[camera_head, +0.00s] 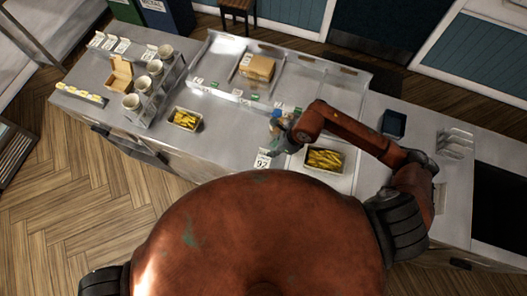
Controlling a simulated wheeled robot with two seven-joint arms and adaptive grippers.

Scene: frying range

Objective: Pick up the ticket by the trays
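A white ticket (262,160) marked with what looks like 92 is at the front edge of the counter, just left of a tray of fries (324,160). My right arm reaches in from the right over that tray. My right gripper (277,145) is just above and right of the ticket in the picture. Its fingers are small and dark, so whether they touch the ticket or are closed cannot be made out. A second tray of fries (186,119) sits further left. My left gripper is out of view.
A brown box (257,68) sits in the metal well behind. White cups (143,85) stand in a rack at the left, beside an open carton (119,73). A dark container (393,123) and a metal rack (455,143) are at the right. Small labels line the well's front.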

